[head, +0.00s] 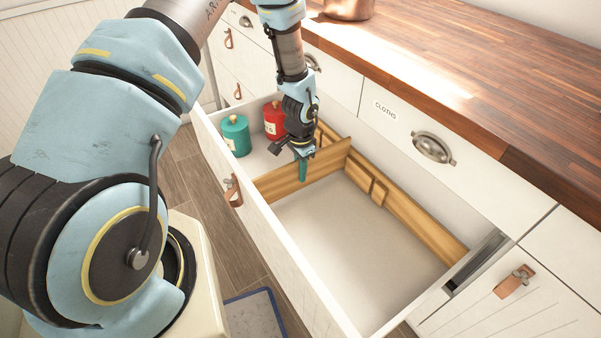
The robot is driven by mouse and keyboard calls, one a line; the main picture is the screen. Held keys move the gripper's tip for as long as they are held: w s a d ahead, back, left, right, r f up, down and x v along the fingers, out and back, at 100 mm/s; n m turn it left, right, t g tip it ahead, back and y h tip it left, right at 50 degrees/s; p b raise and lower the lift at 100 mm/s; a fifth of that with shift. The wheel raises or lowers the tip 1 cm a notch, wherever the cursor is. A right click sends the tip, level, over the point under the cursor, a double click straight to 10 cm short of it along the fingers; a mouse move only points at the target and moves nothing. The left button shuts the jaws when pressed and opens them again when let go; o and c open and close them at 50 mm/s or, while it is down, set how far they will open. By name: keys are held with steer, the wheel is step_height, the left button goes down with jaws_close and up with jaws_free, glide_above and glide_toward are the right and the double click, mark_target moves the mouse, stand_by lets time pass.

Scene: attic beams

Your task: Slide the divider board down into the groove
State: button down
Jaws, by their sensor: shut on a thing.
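The light wooden divider board (328,161) stands on edge across the open drawer (345,235), between its front wall and the far side. My gripper (303,172) points down over the board's middle and is shut on it; the fingers hide part of the board. A wooden rail (415,225) runs along the far inner wall, with short upright blocks (379,191) that leave slots between them. The board's far end is close to this rail. I cannot tell whether its end is inside a groove or how far down it sits.
A teal canister (236,136) and a red canister (273,120) stand in the drawer's left part, beyond the board. The drawer floor right of the board is clear. A wooden countertop (470,80) overhangs the closed drawers. A copper pot (348,8) stands on it.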

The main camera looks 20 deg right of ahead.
steer(key=shift+r+p, duration=2.9)
steer(key=shift+r, duration=1.3)
